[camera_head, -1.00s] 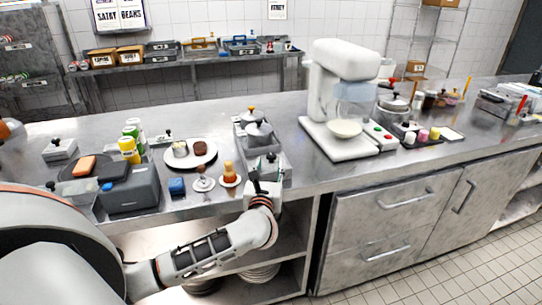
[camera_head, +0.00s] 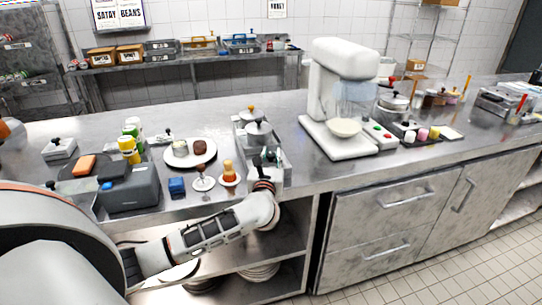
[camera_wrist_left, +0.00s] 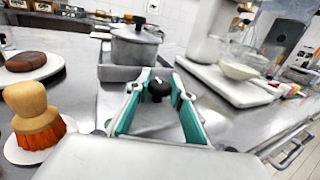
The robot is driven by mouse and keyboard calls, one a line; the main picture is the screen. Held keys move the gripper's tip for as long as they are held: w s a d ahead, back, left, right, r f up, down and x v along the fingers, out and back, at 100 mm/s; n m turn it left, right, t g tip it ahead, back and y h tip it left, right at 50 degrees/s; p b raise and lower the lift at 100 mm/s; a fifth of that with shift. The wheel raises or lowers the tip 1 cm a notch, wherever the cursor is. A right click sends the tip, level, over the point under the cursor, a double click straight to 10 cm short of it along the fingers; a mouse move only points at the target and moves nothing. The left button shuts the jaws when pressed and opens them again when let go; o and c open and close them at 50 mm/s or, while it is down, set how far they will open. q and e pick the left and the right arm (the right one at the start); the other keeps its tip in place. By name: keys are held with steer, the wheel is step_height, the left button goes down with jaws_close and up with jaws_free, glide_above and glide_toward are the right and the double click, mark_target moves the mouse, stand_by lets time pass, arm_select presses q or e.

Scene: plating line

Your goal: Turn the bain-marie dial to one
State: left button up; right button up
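The bain-marie (camera_head: 283,174) is a long metal unit on the counter, holding lidded grey pots (camera_head: 258,133). In the left wrist view a lidded pot (camera_wrist_left: 134,48) stands in it. A black dial (camera_wrist_left: 158,86) with a small pale mark shows near its front, lying between my left fingertips in the picture. My left gripper (camera_wrist_left: 159,92), with teal finger pads, is open around or just short of the dial; I cannot tell whether the pads touch it. In the head view my left gripper (camera_head: 264,184) is at the bain-marie's front end. My right gripper is not in view.
A white mixer (camera_head: 338,80) stands to the right. Open shelves (camera_head: 285,235) lie below the counter.

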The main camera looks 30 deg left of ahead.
arm_select(q)
steer(key=shift+h, duration=0.3)
steer(key=m+t+h, duration=0.1)
steer(key=m+h, duration=0.2)
steer(key=h, duration=0.1)
steer(key=shift+a+f+t+b, duration=0.1)
steer(key=shift+t+b, duration=0.3)
steer(key=shift+m+h+b, duration=0.5)
steer(key=shift+m+h, duration=0.9)
steer(key=shift+h, duration=0.7)
steer(key=o, duration=1.1)
steer(key=shift+s, duration=0.15)
steer(key=s, duration=1.1)
steer(key=shift+s+a, duration=0.2)
steer(key=shift+s, duration=0.2)
